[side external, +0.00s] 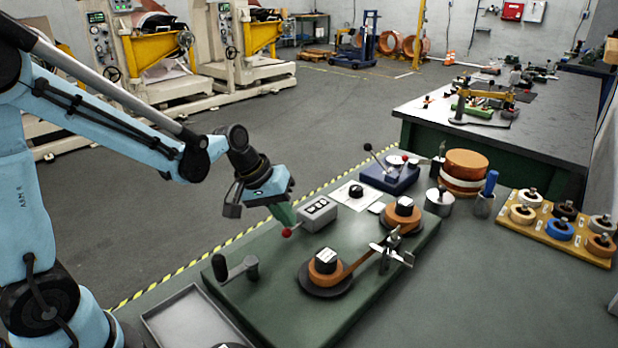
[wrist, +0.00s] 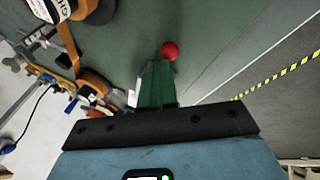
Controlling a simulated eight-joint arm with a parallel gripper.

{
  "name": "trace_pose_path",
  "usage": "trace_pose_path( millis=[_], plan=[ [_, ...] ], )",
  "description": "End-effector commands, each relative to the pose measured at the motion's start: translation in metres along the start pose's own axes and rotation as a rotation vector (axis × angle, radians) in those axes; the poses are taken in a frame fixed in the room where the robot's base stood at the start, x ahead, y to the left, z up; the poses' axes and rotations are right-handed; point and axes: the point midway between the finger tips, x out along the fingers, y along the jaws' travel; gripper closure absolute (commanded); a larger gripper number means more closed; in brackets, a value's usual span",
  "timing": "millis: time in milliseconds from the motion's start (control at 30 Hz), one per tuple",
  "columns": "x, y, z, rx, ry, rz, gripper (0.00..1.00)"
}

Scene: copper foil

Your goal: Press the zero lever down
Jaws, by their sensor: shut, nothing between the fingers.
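A lever's red ball knob (side external: 287,232) shows beside a small grey box (side external: 318,214) with dark buttons on the green base plate (side external: 245,295). I take it for the zero lever; its arm is hard to make out. My gripper (side external: 288,222) has green fingers closed together with nothing between them, pointing down at the knob. In the wrist view the knob (wrist: 169,50) sits just past the fingertips (wrist: 158,66), slightly right. Whether they touch it I cannot tell.
Two copper foil spools (side external: 324,262) (side external: 402,212) with a clamp fixture (side external: 391,252) stand on the plate. A black-handled crank (side external: 235,268) is at its left. A blue lever device (side external: 390,175) stands behind. A wooden rack of rolls (side external: 556,228) is at right.

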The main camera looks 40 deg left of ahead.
Motion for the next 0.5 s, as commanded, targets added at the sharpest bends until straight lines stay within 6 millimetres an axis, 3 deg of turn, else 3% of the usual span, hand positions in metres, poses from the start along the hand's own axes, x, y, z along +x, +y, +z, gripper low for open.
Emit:
trace_pose_path(
  millis=[500],
  plan=[
    [-0.0086, 0.0062, -0.0063, 0.001, 0.0, -0.001, 1.0]
  ],
)
